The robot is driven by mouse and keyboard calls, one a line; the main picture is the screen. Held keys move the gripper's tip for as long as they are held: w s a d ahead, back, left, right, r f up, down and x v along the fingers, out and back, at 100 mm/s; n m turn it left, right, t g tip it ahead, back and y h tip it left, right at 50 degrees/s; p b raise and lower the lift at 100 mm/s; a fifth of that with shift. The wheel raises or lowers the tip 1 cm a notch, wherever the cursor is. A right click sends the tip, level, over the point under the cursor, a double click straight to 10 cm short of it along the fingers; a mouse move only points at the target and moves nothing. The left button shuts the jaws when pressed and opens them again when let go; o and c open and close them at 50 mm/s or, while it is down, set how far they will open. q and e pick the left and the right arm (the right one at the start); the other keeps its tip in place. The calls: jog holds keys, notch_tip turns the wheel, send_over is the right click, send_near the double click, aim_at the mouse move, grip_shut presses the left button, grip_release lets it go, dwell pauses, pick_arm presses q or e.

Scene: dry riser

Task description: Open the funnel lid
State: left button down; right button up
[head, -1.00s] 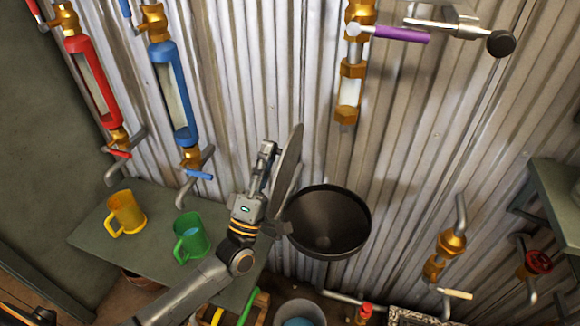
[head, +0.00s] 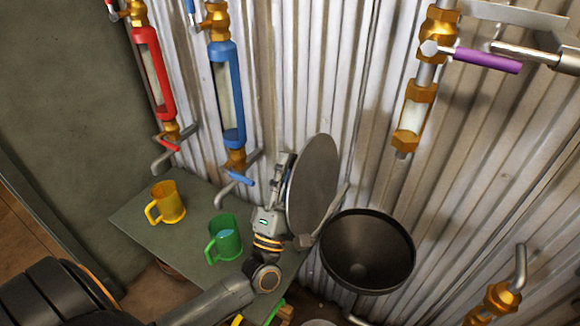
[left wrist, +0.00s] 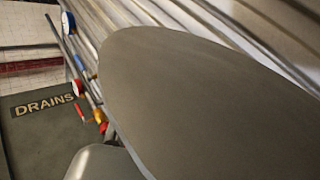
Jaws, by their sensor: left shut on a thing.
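The funnel (head: 340,262) is a dark round bowl at the corrugated wall, and its inside shows in the head view. Its lid (head: 316,185) is a grey disc standing raised at the funnel's upper left, clear of the mouth. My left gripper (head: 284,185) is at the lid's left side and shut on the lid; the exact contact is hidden. In the left wrist view the lid's broad grey face (left wrist: 210,110) fills most of the picture. My right gripper is not in view.
A green-grey table (head: 200,215) at the left holds a yellow mug (head: 168,203) and a green mug (head: 226,238). Red (head: 155,80) and blue (head: 229,100) framed sight tubes hang above it. A purple-handled valve (head: 487,61) is above the funnel.

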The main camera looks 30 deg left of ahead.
pick_arm(q)
jog(key=shift+f, duration=0.1)
jog(key=c, duration=1)
grip_release()
jog(key=v, duration=1.2)
jog(key=shift+s, duration=0.1)
